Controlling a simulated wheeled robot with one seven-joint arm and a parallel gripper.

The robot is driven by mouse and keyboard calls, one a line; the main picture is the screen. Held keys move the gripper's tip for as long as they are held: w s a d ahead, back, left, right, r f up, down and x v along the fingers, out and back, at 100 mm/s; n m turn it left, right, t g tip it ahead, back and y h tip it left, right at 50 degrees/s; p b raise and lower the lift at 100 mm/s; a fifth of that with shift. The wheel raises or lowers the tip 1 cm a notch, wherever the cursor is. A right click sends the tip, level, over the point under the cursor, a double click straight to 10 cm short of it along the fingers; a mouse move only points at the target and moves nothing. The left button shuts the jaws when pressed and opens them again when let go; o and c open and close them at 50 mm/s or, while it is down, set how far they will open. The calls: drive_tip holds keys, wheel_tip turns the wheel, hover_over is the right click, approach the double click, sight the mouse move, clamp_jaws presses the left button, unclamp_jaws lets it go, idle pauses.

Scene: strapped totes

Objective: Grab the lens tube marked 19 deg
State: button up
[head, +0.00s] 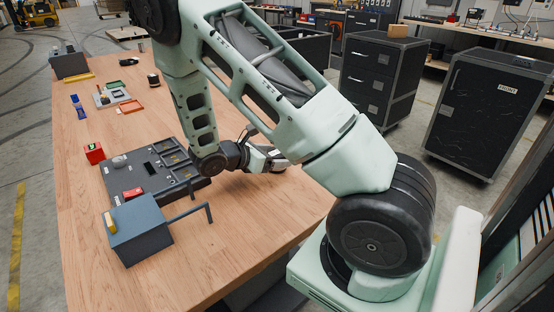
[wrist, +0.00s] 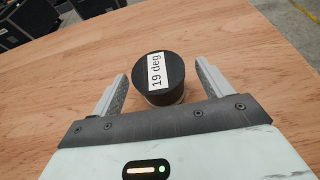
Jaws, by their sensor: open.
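The lens tube (wrist: 172,92) is a short black cylinder with a white label reading "19 deg" on its top face. It stands on the wooden table in the wrist view, with a lighter band low on its side. My gripper (wrist: 161,70) is open, with one finger on each side of the tube. A gap shows between the tube and each finger. In the head view my gripper (head: 270,159) is low over the table's right part. I cannot make out the tube clearly there.
A dark grey board (head: 118,181) with recesses lies left of my gripper on the wooden table (head: 225,240). A blue-grey box (head: 140,240) with a bar stands in front of it. A red block (head: 94,153) sits behind. Dark cabinets (head: 487,110) stand beyond the table.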

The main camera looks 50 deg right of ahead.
sight(281, 154)
drive_tip(key=x, duration=0.3)
drive_tip(key=shift+d+f, duration=0.1)
drive_tip(key=shift+d, duration=0.2)
drive_tip(key=c, duration=1.3)
drive_tip(key=shift+o, duration=0.2)
